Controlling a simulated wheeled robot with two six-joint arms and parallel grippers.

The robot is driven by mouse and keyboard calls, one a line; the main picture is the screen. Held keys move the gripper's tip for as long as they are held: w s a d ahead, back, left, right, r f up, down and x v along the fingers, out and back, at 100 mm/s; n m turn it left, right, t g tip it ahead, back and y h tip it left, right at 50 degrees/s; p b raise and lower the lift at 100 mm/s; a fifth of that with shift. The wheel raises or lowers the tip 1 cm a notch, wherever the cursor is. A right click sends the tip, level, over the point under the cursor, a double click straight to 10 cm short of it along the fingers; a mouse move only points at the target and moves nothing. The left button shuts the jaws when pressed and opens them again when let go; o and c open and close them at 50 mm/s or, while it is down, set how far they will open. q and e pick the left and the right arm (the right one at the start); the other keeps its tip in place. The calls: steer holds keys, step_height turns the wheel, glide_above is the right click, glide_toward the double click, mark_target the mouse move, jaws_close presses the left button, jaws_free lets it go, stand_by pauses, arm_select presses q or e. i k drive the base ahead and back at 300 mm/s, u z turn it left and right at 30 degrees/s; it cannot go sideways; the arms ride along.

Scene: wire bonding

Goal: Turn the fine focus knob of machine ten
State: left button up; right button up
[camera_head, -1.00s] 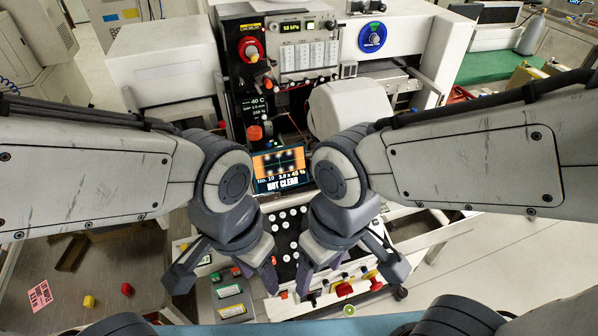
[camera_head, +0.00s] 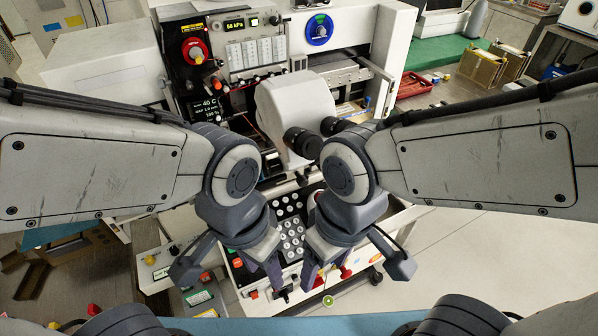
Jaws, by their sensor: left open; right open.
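The bonding machine (camera_head: 346,60) stands ahead, with a white microscope head (camera_head: 290,100) and two black eyepieces (camera_head: 303,142) facing me. I cannot pick out the fine focus knob; my arms cover part of the machine's lower front. My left gripper (camera_head: 229,277) is open and empty, pointing down over the front control panel. My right gripper (camera_head: 356,272) is open and empty, over the right part of the panel's front. Whether either touches the panel cannot be told. The machine's number is not readable now.
A panel of white buttons (camera_head: 291,236) lies between my grippers. A red rotary switch (camera_head: 195,50) and a blue dial (camera_head: 318,30) are on the machine's upper front. Floor (camera_head: 480,265) is clear at right.

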mark_target(274, 167)
steer(key=z, duration=2.85)
steer(key=k, duration=1.35)
steer(key=u, duration=1.85)
